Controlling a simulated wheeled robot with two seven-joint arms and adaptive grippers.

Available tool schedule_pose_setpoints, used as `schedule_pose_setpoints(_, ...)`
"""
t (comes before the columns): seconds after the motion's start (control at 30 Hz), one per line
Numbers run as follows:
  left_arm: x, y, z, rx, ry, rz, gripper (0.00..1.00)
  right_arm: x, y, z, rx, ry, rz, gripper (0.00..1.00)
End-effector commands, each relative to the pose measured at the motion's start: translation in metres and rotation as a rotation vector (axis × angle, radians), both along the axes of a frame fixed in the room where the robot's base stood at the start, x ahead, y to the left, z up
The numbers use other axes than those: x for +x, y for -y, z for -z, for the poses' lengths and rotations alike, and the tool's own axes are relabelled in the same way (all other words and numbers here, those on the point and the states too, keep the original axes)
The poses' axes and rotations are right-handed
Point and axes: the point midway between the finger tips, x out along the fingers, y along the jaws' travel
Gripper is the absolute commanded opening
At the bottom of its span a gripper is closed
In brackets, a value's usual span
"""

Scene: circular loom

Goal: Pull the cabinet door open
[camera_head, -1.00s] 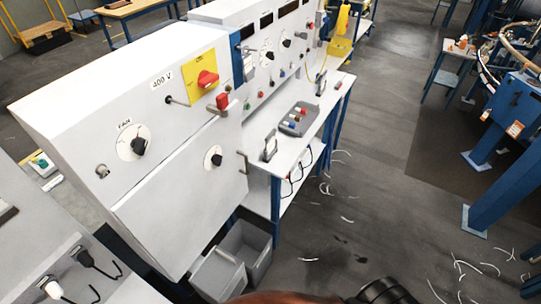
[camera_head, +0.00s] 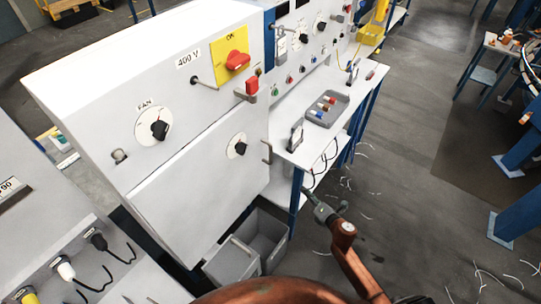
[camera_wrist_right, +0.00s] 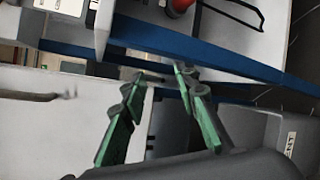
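The white cabinet (camera_head: 130,90) stands at the left of the head view. Its lower front panel (camera_head: 200,185) looks like the door and appears closed, with a black knob (camera_head: 239,147) and a thin grey handle (camera_head: 267,152) at its right edge. My right gripper (camera_head: 322,210) is below and to the right of that handle, apart from it. In the right wrist view its green fingers (camera_wrist_right: 158,82) are spread with nothing between them. A thin grey bar (camera_wrist_right: 40,96), probably the handle, shows to their left against a white panel. My left gripper is not in view.
A white bench (camera_head: 300,150) with blue legs and a grey tray (camera_head: 326,108) adjoins the cabinet's right side. Grey bins (camera_head: 245,255) stand below. A red switch (camera_head: 237,60) sits on a yellow plate above. The floor at right is mostly open, with scattered wire pieces.

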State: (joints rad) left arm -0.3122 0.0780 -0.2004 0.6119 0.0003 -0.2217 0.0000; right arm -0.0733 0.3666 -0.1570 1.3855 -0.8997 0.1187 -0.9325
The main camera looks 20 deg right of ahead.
Motion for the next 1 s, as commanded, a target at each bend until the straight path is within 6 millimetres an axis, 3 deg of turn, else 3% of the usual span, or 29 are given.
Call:
schedule_pose_setpoints(0.03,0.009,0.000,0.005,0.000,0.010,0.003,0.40,0.017,-0.018,-0.048,-0.147,0.110,-0.096,0.28)
schedule_pose_setpoints(0.1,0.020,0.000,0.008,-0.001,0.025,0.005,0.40,0.028,-0.044,-0.103,-0.347,0.244,-0.205,0.28)
schedule_pose_setpoints(0.2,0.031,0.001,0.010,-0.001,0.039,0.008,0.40,0.031,-0.077,-0.162,-0.589,0.405,-0.316,0.28)
schedule_pose_setpoints(0.3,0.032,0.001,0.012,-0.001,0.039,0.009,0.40,0.028,-0.099,-0.198,-0.754,0.510,-0.377,0.28)
schedule_pose_setpoints(0.47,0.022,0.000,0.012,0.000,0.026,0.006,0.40,0.032,-0.114,-0.218,-0.850,0.571,-0.409,0.28)
schedule_pose_setpoints(0.7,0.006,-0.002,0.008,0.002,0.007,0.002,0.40,0.065,-0.130,-0.219,-0.849,0.571,-0.407,0.28)
schedule_pose_setpoints(1.0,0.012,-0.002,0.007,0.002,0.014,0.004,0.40,0.093,-0.144,-0.217,-0.847,0.567,-0.406,0.28)
